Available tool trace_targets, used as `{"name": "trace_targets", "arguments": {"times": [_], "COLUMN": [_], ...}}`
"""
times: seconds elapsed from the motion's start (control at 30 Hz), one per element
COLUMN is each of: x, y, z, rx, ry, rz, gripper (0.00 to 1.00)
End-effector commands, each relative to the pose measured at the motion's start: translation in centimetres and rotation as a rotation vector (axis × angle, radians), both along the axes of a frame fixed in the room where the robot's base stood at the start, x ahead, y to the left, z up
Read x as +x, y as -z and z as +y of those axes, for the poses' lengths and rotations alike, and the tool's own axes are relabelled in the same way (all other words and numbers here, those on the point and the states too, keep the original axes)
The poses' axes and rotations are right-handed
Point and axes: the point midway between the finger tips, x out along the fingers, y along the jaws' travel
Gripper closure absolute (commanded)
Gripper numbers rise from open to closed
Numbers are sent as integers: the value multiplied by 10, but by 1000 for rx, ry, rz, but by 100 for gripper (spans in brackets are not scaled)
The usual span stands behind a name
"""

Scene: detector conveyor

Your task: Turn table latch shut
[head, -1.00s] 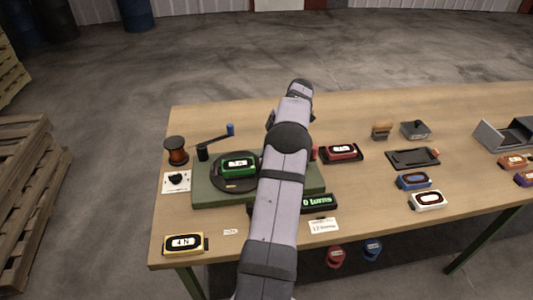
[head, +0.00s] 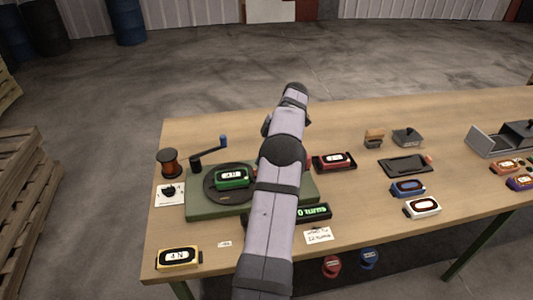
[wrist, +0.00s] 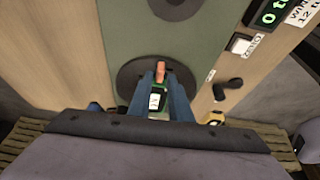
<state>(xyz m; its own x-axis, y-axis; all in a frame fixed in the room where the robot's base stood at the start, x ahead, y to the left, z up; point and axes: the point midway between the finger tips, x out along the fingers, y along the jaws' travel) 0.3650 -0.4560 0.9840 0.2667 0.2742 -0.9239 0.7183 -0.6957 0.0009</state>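The round black turntable (head: 212,194) sits on a green base (head: 203,212) at the left of the table; the disc (wrist: 127,77) also fills the middle of the wrist view. A green detector block (head: 232,177) lies on the disc; its labelled face (wrist: 154,101) shows in the wrist view. A small orange piece (wrist: 160,71), possibly the latch, stands at the block's far end. My gripper (wrist: 159,77) is open, with its two dark blue fingers apart on either side of the block and the orange piece. I cannot tell whether they touch. In the head view my arm hides the gripper.
A crank with a blue knob (head: 223,139) and a copper spool (head: 169,163) stand behind and left of the turntable. A "0 turns" display (head: 313,212) is in front. A red block (head: 334,162) stands right of my arm. A yellow block (head: 179,257) lies front left.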

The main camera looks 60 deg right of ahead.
Motion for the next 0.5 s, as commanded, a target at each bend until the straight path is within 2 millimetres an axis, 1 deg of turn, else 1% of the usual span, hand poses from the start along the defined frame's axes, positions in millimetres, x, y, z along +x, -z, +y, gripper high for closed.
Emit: {"name": "trace_targets", "arguments": {"times": [0.3,0.5], "x": [-10,-13], "y": [-34,-45], "z": [-11,-14], "rx": [-1,-2], "ry": [1,-1], "rz": [0,0], "gripper": [82,82]}}
